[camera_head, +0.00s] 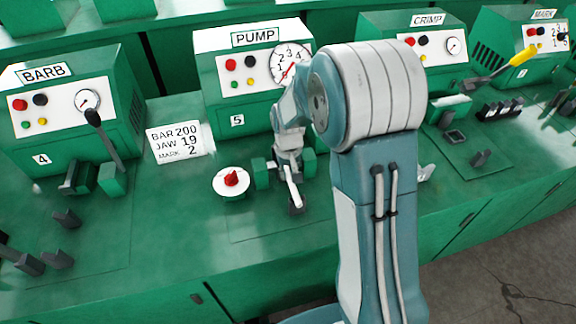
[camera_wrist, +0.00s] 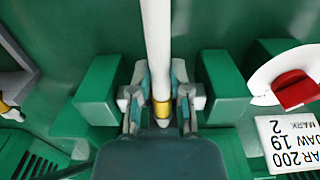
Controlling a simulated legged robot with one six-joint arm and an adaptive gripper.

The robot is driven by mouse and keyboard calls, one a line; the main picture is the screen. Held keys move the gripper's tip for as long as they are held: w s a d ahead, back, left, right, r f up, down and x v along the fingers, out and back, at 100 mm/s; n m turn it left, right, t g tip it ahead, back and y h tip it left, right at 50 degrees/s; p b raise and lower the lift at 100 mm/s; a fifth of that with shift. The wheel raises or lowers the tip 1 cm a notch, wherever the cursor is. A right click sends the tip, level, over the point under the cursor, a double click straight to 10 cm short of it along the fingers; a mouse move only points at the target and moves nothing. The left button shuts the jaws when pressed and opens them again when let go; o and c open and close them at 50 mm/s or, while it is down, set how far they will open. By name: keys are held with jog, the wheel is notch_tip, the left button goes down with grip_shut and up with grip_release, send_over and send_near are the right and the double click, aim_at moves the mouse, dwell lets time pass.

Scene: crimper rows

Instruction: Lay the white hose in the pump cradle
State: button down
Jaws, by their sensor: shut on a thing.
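The white hose (camera_wrist: 156,42) runs from the top of the wrist view down between my fingers, with a brass band (camera_wrist: 161,109) near its end. My gripper (camera_wrist: 160,92) is shut on the hose, close to that band. In the head view my gripper (camera_head: 289,157) is low in front of the pump machine (camera_head: 223,103), and the hose (camera_head: 292,187) points toward the bench's front edge. The pump cradle's green blocks (camera_head: 261,173) stand on either side of my gripper; they also flank it in the wrist view (camera_wrist: 222,86). Whether the hose touches the cradle cannot be told.
A white dial with a red knob (camera_head: 231,181) sits just left of the cradle. A white card (camera_head: 180,143) reads BAR 200, JAW 19, MARK 2. The barb machine (camera_head: 70,108) stands left, crimp and mark machines right. The bench front (camera_head: 215,245) is clear.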

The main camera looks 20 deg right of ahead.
jog(key=shift+f, duration=0.35)
jog(key=c, duration=0.5)
grip_release()
notch_tip(320, 180, up, 12)
dwell(0.5)
